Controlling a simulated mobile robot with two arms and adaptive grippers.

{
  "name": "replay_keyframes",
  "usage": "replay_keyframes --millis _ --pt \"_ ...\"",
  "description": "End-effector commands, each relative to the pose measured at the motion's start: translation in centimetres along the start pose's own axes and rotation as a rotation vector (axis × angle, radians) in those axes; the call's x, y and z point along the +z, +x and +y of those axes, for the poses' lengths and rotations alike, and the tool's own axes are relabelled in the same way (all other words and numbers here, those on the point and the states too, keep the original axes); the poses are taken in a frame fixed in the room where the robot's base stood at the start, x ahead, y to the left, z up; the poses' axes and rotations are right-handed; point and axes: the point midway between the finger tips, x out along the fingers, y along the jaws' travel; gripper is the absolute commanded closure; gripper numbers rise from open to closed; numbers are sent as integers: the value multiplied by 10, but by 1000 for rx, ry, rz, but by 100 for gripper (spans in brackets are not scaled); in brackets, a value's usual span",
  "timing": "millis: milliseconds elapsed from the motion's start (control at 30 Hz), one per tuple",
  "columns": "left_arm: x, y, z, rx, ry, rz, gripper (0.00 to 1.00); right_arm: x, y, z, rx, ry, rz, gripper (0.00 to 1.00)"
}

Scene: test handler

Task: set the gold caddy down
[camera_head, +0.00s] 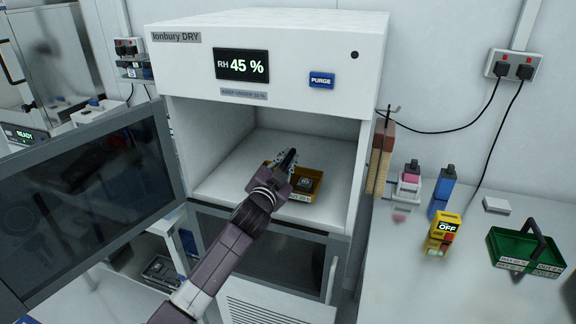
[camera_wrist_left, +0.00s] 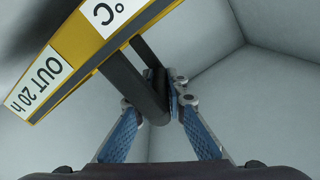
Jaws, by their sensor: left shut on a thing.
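The gold caddy (camera_head: 304,196) is inside the open dry cabinet, low over or on the white floor (camera_head: 230,186). I cannot tell whether it touches. A small dark item sits in it. My left gripper (camera_head: 285,168) reaches in from the front and hides the caddy's left part. In the left wrist view, the gripper (camera_wrist_left: 172,100) has its blue-padded fingers shut on the caddy's black handle (camera_wrist_left: 138,86). The gold caddy (camera_wrist_left: 90,62) shows there with labels ending in "°C" and reading "OUT 20 h". My right gripper is not in view.
The cabinet door (camera_head: 85,190) stands open at left. The display (camera_head: 242,65) reads RH 45 %. On the bench at right are a green caddy (camera_head: 510,248), a yellow box marked OFF (camera_head: 440,235) and bottles (camera_head: 441,193). Cabinet floor is clear around the gold caddy.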

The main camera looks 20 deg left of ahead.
Motion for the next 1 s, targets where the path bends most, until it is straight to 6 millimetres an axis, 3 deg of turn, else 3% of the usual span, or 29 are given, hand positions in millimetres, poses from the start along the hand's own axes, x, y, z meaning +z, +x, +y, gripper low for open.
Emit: replay_keyframes --millis 133,467,500,633,1000 --pt "15 0 10 -1 -2 0 100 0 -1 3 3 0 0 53" --pt "18 0 12 -1 0 2 100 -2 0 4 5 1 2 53" --pt "19 0 12 0 0 -1 85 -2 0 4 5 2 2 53" --pt "19 0 12 0 0 -1 70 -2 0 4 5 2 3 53" --pt "18 -3 12 0 0 0 70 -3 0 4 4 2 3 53"
